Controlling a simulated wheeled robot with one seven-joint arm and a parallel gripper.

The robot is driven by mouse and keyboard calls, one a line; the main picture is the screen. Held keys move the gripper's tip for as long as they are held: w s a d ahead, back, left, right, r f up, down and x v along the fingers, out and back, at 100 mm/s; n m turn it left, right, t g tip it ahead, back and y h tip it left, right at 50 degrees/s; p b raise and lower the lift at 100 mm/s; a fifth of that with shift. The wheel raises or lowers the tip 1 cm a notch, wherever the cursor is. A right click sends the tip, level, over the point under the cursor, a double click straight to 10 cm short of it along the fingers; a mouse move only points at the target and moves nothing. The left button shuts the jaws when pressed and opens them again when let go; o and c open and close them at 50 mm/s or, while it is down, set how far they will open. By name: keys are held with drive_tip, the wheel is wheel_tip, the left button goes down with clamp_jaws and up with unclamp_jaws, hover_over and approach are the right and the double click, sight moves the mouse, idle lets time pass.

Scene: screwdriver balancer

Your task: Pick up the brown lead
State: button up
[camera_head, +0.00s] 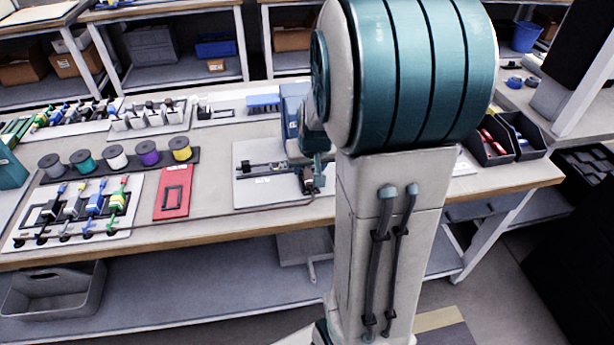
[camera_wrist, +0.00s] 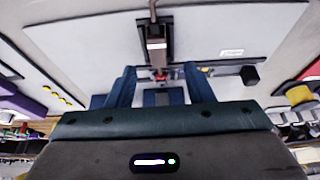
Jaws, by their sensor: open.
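The brown lead (camera_wrist: 156,46) shows in the wrist view as a brown-grey plug in a dark holder on the pale board (camera_wrist: 90,45). Its thin cable leads away toward the top of the picture. My gripper (camera_wrist: 160,78) is open, with one blue finger on each side of the line of the plug. The fingertips are close to the plug's near end, where a small red part shows. I cannot tell whether they touch anything. In the head view my gripper (camera_head: 308,172) is low over the right part of the same board (camera_head: 262,194), and the arm hides part of this area.
Left of the board are a red panel (camera_head: 172,204), a row of coloured spools (camera_head: 115,157) and a white board with several coloured leads (camera_head: 20,235). Dark bins (camera_head: 489,150) stand at the right. A dark block (camera_wrist: 250,75) sits on the board beside my gripper.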

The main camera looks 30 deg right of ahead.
sight(308, 174)
drive_tip(key=shift+w+d+x, duration=0.1)
drive_tip(key=shift+w+x, duration=0.05)
drive_tip(key=shift+x, duration=1.35)
drive_tip(key=shift+w+d+x, duration=0.15)
drive_tip(key=shift+x, duration=1.3)
drive_tip(key=shift+r, duration=0.15)
clamp_jaws()
